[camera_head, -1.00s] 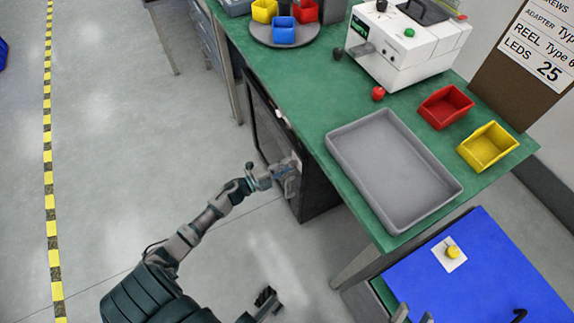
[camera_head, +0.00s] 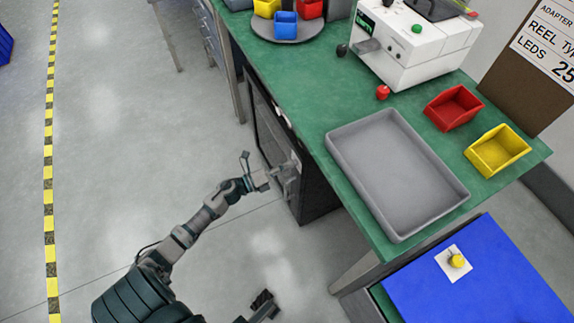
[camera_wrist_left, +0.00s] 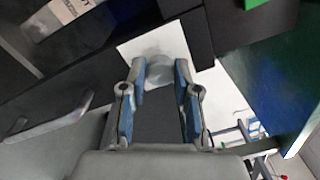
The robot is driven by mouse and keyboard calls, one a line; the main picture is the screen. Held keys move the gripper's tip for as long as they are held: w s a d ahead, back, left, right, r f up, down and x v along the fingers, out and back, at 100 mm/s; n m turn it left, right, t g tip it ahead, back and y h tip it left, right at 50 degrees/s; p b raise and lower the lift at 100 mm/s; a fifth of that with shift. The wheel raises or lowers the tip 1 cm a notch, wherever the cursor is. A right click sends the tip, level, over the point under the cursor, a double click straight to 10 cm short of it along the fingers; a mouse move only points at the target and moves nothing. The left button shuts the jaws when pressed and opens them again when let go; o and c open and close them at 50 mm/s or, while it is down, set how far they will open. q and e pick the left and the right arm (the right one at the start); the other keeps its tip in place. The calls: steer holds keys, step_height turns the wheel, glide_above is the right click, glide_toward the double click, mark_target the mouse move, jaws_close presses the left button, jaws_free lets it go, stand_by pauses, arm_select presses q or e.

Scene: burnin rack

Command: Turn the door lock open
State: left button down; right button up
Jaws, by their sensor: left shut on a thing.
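The dark cabinet door (camera_head: 268,135) is under the green bench and looks closed. Its lock is a small pale knob (camera_wrist_left: 158,73) on a light square plate (camera_wrist_left: 134,50) in the left wrist view. My left gripper (camera_head: 274,177) is at the door's near end. In the left wrist view its two blue-padded fingers (camera_wrist_left: 161,72) are on either side of the knob, shut on it at the tips. In the head view the knob is too small and covered to make out its turn.
The green bench (camera_head: 300,95) overhangs the door and carries a grey tray (camera_head: 345,150), a red bin (camera_head: 452,108), a yellow bin (camera_head: 498,152) and a white machine (camera_head: 420,50). A blue surface (camera_head: 480,285) lies lower right. The floor left of the door is clear.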

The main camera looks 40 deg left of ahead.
arm_select(q)
steer(key=shift+f, duration=0.2)
stand_by(0.4)
steer(key=c, duration=1.2)
jaws_free()
steer(key=o, duration=0.4)
steer(key=shift+c, duration=0.2)
steer(key=shift+a, duration=0.1)
steer(key=v, duration=1.1)
steer(key=shift+s+a, duration=0.2)
steer(key=shift+s, duration=0.2)
